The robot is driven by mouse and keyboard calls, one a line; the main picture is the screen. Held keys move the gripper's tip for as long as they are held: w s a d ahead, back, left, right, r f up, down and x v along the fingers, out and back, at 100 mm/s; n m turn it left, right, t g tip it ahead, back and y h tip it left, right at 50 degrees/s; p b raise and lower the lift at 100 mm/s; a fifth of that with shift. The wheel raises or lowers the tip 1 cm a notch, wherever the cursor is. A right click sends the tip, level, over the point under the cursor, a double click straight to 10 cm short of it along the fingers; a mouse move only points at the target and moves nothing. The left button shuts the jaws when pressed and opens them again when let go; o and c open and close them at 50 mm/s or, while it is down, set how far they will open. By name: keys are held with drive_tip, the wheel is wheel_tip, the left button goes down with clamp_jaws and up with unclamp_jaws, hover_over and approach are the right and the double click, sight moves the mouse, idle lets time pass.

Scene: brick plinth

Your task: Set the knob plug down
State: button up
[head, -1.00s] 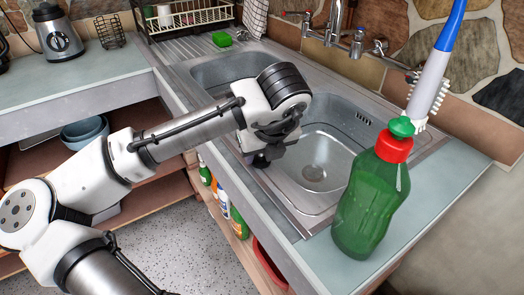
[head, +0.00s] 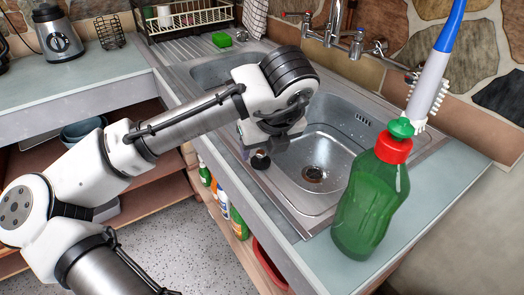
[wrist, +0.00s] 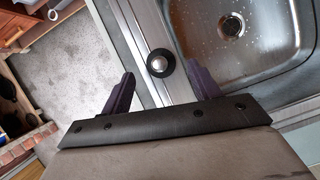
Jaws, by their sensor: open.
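The knob plug (head: 260,160), dark with a pale knob top, sits on the steel front rim of the sink, left of the right-hand basin. In the head view my wrist partly hides the fingers above the rim.
The right basin (head: 345,150) has an open drain (head: 313,174) and water drops. A green bottle (head: 370,200) with a red collar and a blue-and-white brush (head: 428,85) stand at the right. A green sponge (head: 221,39) lies behind on the drainer. The counter's front edge drops to the floor.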

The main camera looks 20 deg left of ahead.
drive_tip(key=v, duration=0.9)
